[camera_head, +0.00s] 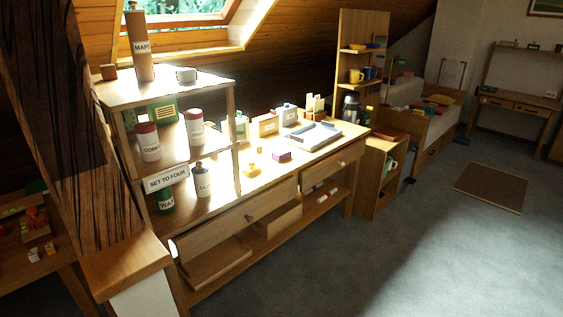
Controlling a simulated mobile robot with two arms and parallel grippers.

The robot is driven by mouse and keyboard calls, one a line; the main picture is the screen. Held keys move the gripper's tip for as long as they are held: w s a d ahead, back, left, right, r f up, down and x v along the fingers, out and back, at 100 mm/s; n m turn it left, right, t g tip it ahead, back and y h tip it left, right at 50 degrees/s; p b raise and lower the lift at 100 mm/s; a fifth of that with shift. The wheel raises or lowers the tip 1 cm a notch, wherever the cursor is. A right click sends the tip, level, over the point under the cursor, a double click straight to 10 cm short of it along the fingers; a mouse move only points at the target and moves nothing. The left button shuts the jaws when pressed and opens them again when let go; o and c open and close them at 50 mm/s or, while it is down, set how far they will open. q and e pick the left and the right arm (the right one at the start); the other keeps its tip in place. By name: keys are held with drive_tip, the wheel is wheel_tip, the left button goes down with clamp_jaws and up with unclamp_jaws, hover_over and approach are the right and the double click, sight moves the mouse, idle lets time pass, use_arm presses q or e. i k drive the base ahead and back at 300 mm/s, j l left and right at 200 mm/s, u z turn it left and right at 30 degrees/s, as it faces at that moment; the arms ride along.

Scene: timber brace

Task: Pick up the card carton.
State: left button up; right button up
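No thing is plainly marked as the card carton. A small tan box with a pale label (265,125) stands upright at the back of the wooden workbench (225,215); it may be the carton, but its label is too small to read. Another pale box with a dark top (287,114) stands just right of it. Neither of my grippers is in view.
A dark timber brace (70,120) slants across the left foreground. A shelf unit (165,92) on the bench holds labelled jars and a MAPS tube (140,45). A flat grey tray (312,137) lies on the bench.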

sight(282, 154)
drive_tip(key=i+l, duration=0.4)
drive_tip(key=i+l+u, duration=0.15)
drive_tip(key=i+l, duration=0.25)
drive_tip(key=l, duration=0.2)
drive_tip(key=i+l, duration=0.4)
drive_tip(key=l, duration=0.15)
drive_tip(key=j+u, duration=0.05)
